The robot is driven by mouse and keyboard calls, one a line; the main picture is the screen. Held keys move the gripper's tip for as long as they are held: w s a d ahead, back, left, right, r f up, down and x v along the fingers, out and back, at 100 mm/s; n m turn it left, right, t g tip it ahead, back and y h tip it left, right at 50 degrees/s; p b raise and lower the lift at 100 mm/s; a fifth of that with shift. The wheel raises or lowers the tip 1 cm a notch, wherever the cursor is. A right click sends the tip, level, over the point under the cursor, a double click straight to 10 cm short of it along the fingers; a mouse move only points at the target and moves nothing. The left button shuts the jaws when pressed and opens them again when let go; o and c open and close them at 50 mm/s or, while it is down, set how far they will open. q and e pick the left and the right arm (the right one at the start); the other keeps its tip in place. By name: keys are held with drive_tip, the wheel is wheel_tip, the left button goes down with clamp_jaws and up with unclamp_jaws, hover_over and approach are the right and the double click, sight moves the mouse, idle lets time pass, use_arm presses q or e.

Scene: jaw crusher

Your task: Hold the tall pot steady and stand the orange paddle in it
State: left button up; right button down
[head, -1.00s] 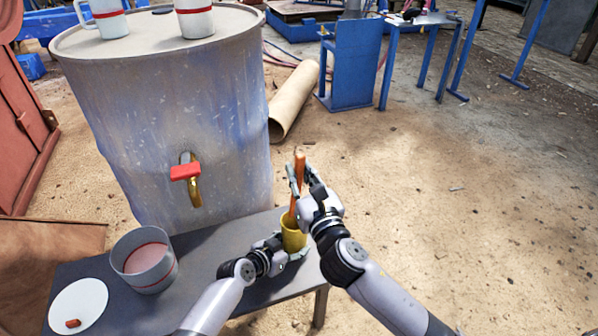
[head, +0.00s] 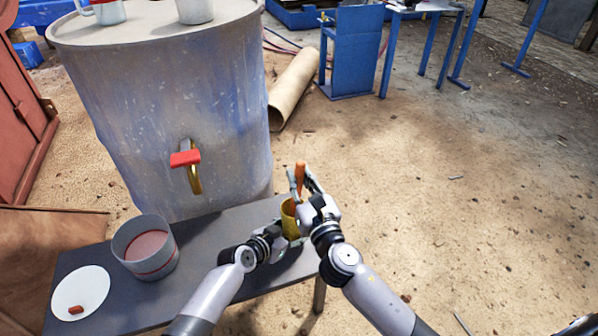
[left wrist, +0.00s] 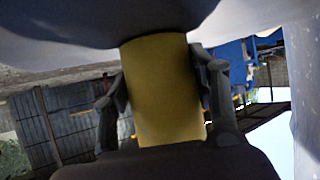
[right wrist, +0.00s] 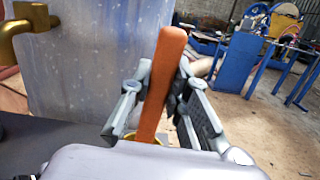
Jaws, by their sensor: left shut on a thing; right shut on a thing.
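The tall yellow pot (head: 289,220) stands at the right end of the dark bench. My left gripper (head: 287,241) is shut around its side, and the left wrist view shows a finger on each side of the pot (left wrist: 165,90). The orange paddle (head: 300,178) is upright over the pot, its lower end inside the mouth. My right gripper (head: 304,190) is shut on the paddle, which also shows in the right wrist view (right wrist: 162,85) between the fingers. The pot's yellow rim (right wrist: 130,137) shows there at the paddle's base. The paddle's lower tip is hidden.
A grey bowl (head: 145,250) and a white plate (head: 95,285) with a small orange-brown piece stand on the bench (head: 205,235) at left. A large drum (head: 180,110) with a red-handled tap (head: 187,160) stands behind. Open ground lies to the right.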

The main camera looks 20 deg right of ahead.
sight(299, 191)
drive_tip(key=shift+f, duration=2)
drive_tip(key=c, duration=1.4)
unclamp_jaws()
drive_tip(key=shift+c, duration=0.2)
drive_tip(key=s+f, duration=0.1)
drive_tip(key=s, duration=1.1)
drive_tip(key=shift+d, duration=0.2)
use_arm(q)
drive_tip(key=o, duration=0.9)
use_arm(e)
drive_tip(key=shift+f, duration=0.1)
